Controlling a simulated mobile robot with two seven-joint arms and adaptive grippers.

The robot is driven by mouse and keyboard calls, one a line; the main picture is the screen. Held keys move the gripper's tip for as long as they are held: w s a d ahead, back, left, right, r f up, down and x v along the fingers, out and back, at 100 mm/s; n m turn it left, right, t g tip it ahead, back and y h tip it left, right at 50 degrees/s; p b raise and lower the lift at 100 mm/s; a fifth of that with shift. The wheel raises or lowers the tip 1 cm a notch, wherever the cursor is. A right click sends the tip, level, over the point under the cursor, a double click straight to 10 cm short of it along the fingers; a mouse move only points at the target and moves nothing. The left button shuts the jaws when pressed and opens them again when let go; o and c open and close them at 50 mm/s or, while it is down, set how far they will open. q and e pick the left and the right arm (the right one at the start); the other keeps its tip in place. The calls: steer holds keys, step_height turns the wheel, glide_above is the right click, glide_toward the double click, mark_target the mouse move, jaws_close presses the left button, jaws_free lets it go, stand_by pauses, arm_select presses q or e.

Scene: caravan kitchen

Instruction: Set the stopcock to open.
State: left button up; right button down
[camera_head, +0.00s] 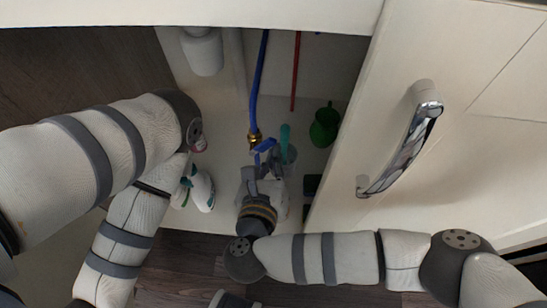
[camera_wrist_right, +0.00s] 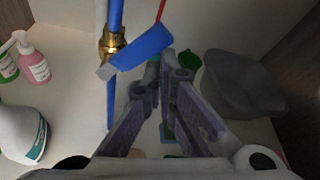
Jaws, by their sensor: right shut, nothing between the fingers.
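The stopcock is a brass valve (camera_head: 254,138) on a blue pipe (camera_head: 258,85) inside the open cabinet. Its blue lever (camera_head: 265,146) lies slantwise across the pipe; in the right wrist view the lever (camera_wrist_right: 140,52) runs from lower left to upper right over the brass body (camera_wrist_right: 112,42). My right gripper (camera_head: 262,168) is shut and empty, just in front of the lever. In the right wrist view its fingertips (camera_wrist_right: 166,66) are close to the lever's right end; I cannot tell whether they touch. My left gripper does not show.
A red pipe (camera_head: 296,75) runs right of the blue one. The cabinet door (camera_head: 470,150) is open on the right.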

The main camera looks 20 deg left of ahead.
steer(key=shift+s+a+r+p, duration=0.25)
steer(key=shift+a+r+p, duration=0.1)
steer(key=shift+a+r, duration=0.65)
stand_by(0.5)
